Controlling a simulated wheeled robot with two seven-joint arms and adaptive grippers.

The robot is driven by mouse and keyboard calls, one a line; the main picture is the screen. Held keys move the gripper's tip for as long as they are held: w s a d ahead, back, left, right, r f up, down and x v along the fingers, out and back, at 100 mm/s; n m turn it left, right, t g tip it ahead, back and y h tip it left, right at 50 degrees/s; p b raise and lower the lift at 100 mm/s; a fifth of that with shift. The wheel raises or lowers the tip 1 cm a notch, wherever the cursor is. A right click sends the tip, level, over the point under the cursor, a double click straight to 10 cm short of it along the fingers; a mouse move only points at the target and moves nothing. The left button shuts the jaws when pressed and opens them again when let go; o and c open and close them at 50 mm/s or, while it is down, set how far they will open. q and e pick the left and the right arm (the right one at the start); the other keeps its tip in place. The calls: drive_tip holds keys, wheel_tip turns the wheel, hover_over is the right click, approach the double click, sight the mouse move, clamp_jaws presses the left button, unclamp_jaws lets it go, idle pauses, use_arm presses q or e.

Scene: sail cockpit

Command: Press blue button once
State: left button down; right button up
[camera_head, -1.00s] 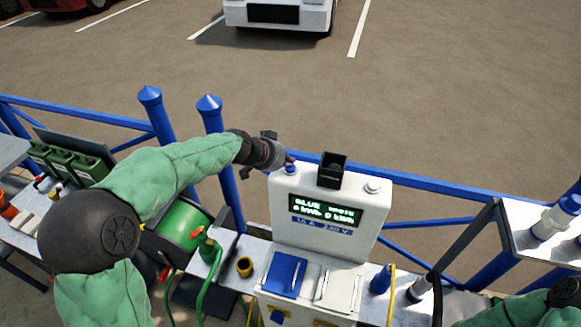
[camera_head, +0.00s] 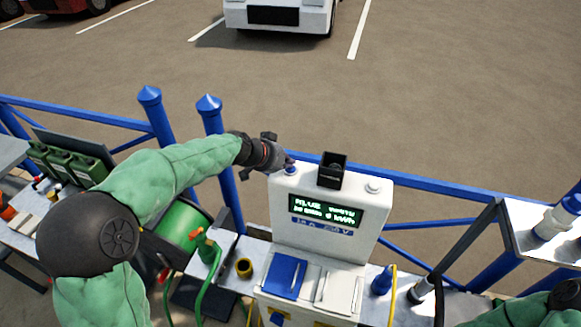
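The blue button (camera_head: 290,170) sits on the top left corner of a white power pedestal (camera_head: 283,212). My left gripper (camera_head: 285,162) is at the button, with its fingertips right beside or on it; I cannot tell whether they touch or whether the fingers are shut. The pedestal has a lit screen (camera_head: 327,209) with green-white text that begins with "BLUE". A white button (camera_head: 374,187) is on the top right corner. My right gripper is out of view; only part of my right arm shows at the lower right.
A black open box (camera_head: 332,170) stands on the pedestal's top between the buttons. A blue flap (camera_head: 285,277) is below the screen. Blue railing (camera_head: 430,184) runs behind. A green hose reel (camera_head: 183,226) and a shelf with a bottle (camera_head: 555,218) flank the pedestal.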

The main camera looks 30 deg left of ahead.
sight(288, 169)
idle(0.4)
use_arm(q)
drive_tip(key=shift+r+p, duration=0.45)
drive_tip(key=shift+r, duration=0.4)
drive_tip(key=shift+r, duration=0.1)
drive_tip(key=shift+r+p, duration=1.5)
drive_tip(key=shift+r, duration=0.95)
